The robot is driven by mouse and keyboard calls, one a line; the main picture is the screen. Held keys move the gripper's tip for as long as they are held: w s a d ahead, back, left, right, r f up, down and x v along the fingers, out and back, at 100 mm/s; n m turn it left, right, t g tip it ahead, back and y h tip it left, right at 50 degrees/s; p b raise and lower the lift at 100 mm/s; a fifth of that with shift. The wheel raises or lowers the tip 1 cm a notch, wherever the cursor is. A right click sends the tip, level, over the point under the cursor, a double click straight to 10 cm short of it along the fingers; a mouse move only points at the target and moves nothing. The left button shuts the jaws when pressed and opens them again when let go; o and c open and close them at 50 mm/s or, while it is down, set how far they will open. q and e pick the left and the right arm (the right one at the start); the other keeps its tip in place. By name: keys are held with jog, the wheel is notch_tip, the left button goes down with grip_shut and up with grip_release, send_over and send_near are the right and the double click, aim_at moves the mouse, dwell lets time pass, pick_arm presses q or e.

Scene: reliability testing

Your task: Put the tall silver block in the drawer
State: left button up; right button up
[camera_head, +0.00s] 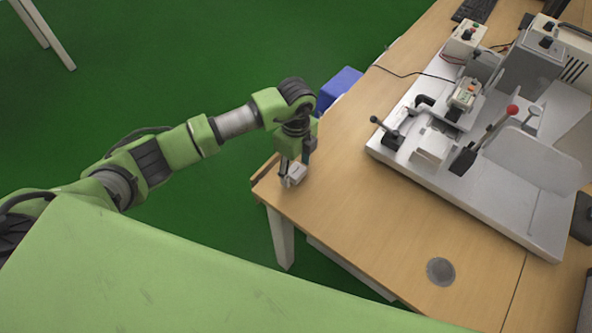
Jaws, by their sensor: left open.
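My left gripper (292,173) points down over the left corner of the wooden table (345,200). It is open. A small silver block (296,176) shows at its fingertips, partly covered by them; I cannot tell whether the fingers touch it. No open drawer can be made out. A white edge (350,268) shows below the table's front, but I cannot tell whether it is a drawer. My right gripper is not in view.
A white test rig (480,205) with levers, a red knob (512,110) and control boxes fills the table's right side. A round grey disc (440,271) sits in the tabletop near the front. A blue box (340,88) stands beyond the far edge. The middle tabletop is clear.

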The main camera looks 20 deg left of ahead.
pick_arm(q)
jog(key=c, duration=1.3)
jog(key=shift+c, duration=0.6)
jog(key=shift+r, duration=0.15)
